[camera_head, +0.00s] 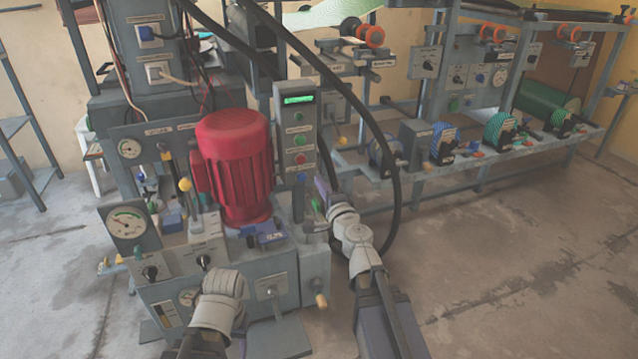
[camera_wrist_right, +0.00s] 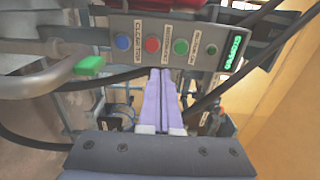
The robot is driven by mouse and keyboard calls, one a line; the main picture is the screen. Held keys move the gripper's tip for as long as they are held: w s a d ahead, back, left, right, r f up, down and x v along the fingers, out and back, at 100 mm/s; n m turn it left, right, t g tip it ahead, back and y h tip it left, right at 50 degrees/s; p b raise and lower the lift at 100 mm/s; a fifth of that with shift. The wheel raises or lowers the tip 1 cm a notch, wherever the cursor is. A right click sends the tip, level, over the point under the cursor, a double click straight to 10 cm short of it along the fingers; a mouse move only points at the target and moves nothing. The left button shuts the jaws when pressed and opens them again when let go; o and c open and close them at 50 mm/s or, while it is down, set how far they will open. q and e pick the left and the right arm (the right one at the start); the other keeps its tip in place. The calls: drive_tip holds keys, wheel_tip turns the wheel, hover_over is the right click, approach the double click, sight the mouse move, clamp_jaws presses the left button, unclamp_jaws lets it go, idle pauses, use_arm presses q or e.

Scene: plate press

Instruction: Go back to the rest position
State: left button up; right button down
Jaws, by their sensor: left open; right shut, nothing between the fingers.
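My right gripper (camera_head: 322,188) is in front of the press unit, just below the push-button box (camera_head: 297,130). In the right wrist view its two pale purple fingers (camera_wrist_right: 164,100) lie side by side, shut with nothing between them, pointing at the lower edge of the button box (camera_wrist_right: 180,45). My left gripper (camera_head: 222,283) is low at the front of the press, near the gauge panel. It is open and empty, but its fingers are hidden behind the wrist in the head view.
The press carries a red motor (camera_head: 235,165), a gauge (camera_head: 128,222) and several knobs. Black hoses (camera_head: 385,100) loop close to my right arm. In the right wrist view a green-tipped lever (camera_wrist_right: 90,65) is at the left. Bare floor (camera_head: 520,270) lies to the right.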

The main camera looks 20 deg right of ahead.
drive_tip(key=s+a+f+n+g+y+p, duration=0.1)
drive_tip(key=s+a+f+n+g+y, duration=0.15)
drive_tip(key=a+n, duration=0.35)
drive_tip(key=s+a+f+n+g+y+p, duration=0.1)
drive_tip(key=s+a+n+g+y+p, duration=0.15)
drive_tip(key=a, duration=0.55)
drive_tip(key=s+a+f+n+g+y+p, duration=0.1)
drive_tip(key=s+a+f+n+g+y, duration=0.15)
drive_tip(key=a+n, duration=0.35)
drive_tip(key=s+a+f+n+g+h+p, duration=0.2)
drive_tip(key=s+a+f+n+g, duration=0.25)
drive_tip(key=s+g, duration=0.2)
drive_tip(key=s+d+f+n+g+h+p, duration=0.1)
drive_tip(key=s+d+g+h, duration=0.1)
drive_tip(key=s+d+h, duration=0.3)
drive_tip(key=s+d+f+n+g+h+p, duration=0.1)
drive_tip(key=s+d+f+g+h, duration=0.15)
drive_tip(key=s, duration=0.45)
wheel_tip(320, 180, up, 39)
drive_tip(key=p, duration=3.8)
drive_tip(key=shift+f, duration=0.2)
drive_tip(key=shift+a, duration=0.1)
